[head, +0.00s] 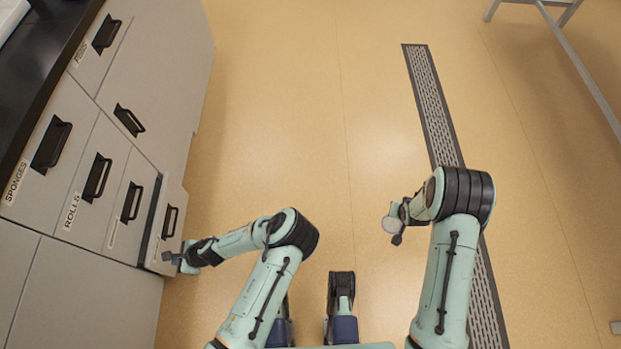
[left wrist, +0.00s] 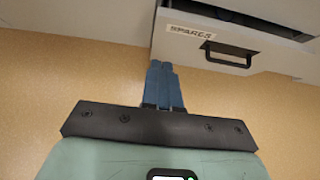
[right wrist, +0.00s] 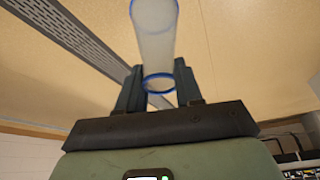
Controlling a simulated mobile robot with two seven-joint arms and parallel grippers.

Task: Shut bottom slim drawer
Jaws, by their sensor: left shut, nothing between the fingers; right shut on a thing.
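The bottom slim drawer (head: 168,232) is the lowest front of the cabinet in the head view. It stands out a little, with a dark gap behind its front. In the left wrist view its pale front (left wrist: 235,42) has a label that seems to read SPARES and a black handle. My left gripper (head: 178,262) is shut and empty at the labelled end of this front. Its blue fingertips (left wrist: 162,66) overlap the front's lower edge there; I cannot tell whether they touch.
Other drawers with black handles, such as ROLLS (head: 92,185) and SPONGES (head: 45,150), are flush in the cabinet. A dark worktop (head: 50,45) lies above them. The floor (head: 285,120) is clear, with a drain grate (head: 432,105) at right and a metal frame (head: 580,65) beyond.

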